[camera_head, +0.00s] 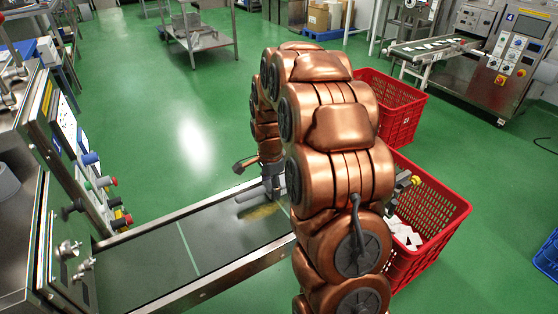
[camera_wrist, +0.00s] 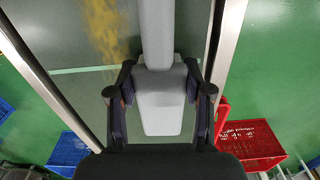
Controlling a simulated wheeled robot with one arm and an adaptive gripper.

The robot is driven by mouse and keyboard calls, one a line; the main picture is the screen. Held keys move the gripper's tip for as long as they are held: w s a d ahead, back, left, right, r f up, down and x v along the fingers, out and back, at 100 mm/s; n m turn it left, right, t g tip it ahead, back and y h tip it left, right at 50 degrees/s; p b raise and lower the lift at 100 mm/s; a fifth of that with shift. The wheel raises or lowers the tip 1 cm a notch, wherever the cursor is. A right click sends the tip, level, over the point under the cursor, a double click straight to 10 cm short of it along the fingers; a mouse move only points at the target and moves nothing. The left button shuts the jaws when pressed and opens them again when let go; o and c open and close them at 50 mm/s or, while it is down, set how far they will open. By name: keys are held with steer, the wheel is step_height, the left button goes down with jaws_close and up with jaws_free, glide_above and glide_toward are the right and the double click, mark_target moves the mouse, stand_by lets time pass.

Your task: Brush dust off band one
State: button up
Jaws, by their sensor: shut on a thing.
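The band (camera_head: 145,262) is a dark grey conveyor belt with a pale cross line, running between metal rails. A yellow dust patch (camera_head: 262,212) lies near its far right end, partly hidden by my arm. In the wrist view the dust (camera_wrist: 103,28) shows as a streak at the upper left. My gripper (camera_wrist: 160,92) is shut on the light grey block of a brush (camera_wrist: 161,108), with one finger on each side. The brush's long grey part (camera_wrist: 157,30) extends over the belt, beside the dust. I cannot tell whether it touches the belt.
A control panel with knobs (camera_head: 100,183) stands at the belt's left end. A red crate (camera_head: 433,205) with white packets stands right of the belt's end, and another red crate (camera_head: 390,100) behind it. A second machine (camera_head: 505,60) is at the back right. Green floor is open beyond the belt.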

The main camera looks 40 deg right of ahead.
steer(key=shift+s+d, duration=0.1)
steer(key=shift+d, duration=1.1)
steer(key=shift+a+r+p, duration=0.1)
steer(key=shift+r+p, duration=0.95)
steer(key=shift+r, duration=3.15)
